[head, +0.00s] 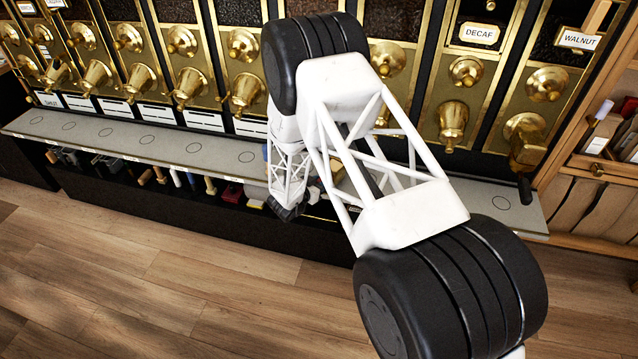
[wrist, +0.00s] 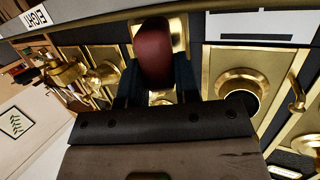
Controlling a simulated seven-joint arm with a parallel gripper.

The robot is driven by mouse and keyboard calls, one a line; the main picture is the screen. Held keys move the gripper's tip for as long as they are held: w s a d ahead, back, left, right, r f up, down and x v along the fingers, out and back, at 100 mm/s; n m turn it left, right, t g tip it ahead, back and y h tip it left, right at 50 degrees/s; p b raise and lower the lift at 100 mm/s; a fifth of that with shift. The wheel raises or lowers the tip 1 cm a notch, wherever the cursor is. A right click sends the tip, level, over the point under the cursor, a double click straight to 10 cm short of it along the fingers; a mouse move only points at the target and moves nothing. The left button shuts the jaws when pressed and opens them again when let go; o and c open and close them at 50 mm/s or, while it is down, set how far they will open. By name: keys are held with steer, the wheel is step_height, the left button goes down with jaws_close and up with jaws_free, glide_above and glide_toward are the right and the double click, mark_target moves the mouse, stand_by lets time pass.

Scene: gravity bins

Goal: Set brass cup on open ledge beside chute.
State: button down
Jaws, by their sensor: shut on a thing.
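In the wrist view my gripper (wrist: 158,82) is shut on a dark red, rounded thing (wrist: 154,48), with brass showing behind and below it. I cannot tell whether this thing is part of the brass cup. In the head view my gripper (head: 286,208) is small and dark, low at the front edge of the grey ledge (head: 190,152), and what it holds is hidden there. No separate brass cup can be made out. Brass chutes (head: 190,85) line the wall above the ledge; one chute mouth (wrist: 240,90) is right of my gripper in the wrist view.
A shelf below the ledge holds small tools and a red item (head: 232,192). A dark-handled brass lever (head: 525,160) hangs at the right, beside a wooden rack (head: 600,170). My arm hides the ledge's middle. The ledge's left stretch, with ring marks, is clear.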

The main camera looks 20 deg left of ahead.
stand_by(0.3)
steer(key=c, duration=0.8)
jaws_free()
steer(key=shift+v, duration=3.9)
